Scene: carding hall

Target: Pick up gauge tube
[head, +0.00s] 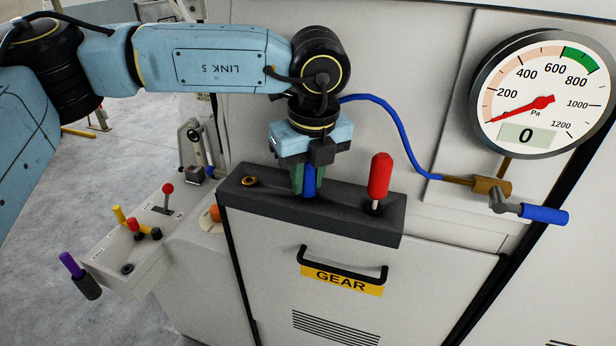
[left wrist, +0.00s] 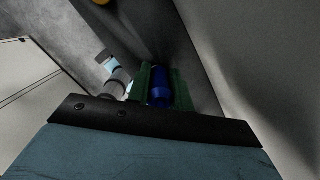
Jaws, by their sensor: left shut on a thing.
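The gauge tube (head: 398,130) is a thin blue hose. It runs from a brass fitting (head: 490,185) below the round gauge, up and left to behind my left wrist. My left gripper (head: 309,180) points down over the dark ledge, with its green fingers shut on a blue cylindrical piece that looks like the tube's end. In the left wrist view the blue piece (left wrist: 160,86) sits between the green fingers. The fingers hide part of it, and I cannot tell whether its lower end touches the ledge. My right gripper is not in view.
The dark ledge (head: 240,190) has a brass ring (head: 249,181) left of the gripper and a red-handled lever (head: 380,176) close on its right. The gauge (head: 545,95) reads 0. A blue-handled valve (head: 540,213) sticks out at right. A lever panel (head: 130,250) stands lower left.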

